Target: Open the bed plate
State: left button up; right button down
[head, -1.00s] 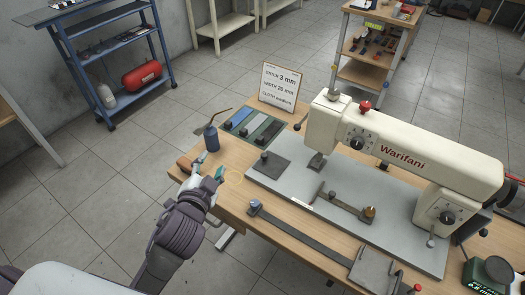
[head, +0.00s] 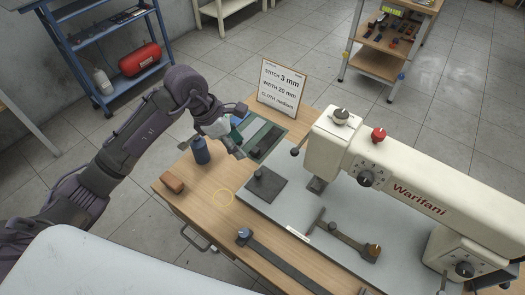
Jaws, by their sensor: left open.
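I take the bed plate (head: 272,194) to be the dark grey square plate with a black knob (head: 260,172) on it. It lies flat at the left end of the grey sewing machine bed (head: 318,205). My left gripper (head: 239,130) is open and empty, with its fingers spread. It is above the back left of the table, beyond the bed plate and in front of part of the cloth swatch board (head: 268,139). It looks apart from the plate and the knob. My right gripper is not in view.
The cream sewing machine (head: 400,185) stands over the bed on the right. A sign (head: 281,84) stands behind. A long dark bar (head: 285,265) lies along the front.

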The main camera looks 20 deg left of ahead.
pick_arm(q)
jog(key=p, duration=0.1)
send_near(257, 173)
jog(key=p+x, duration=0.1)
jog(key=x, duration=0.3)
jog(key=shift+d+f, duration=0.25)
jog(key=shift+d, duration=0.05)
jog(key=shift+x, duration=1.2)
jog(key=shift+d+f, duration=0.1)
jog(key=shift+f, duration=0.25)
jog(key=shift+w+f, duration=0.1)
jog(key=shift+f, duration=0.15)
jog(key=shift+d+f, duration=0.1)
jog(key=shift+f, duration=0.05)
jog(key=shift+c, duration=0.4)
jog(key=c, duration=0.8)
grip_shut()
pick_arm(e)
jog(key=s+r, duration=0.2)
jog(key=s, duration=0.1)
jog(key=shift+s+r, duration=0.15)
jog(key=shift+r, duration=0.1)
pick_arm(q)
jog(key=shift+w, duration=0.1)
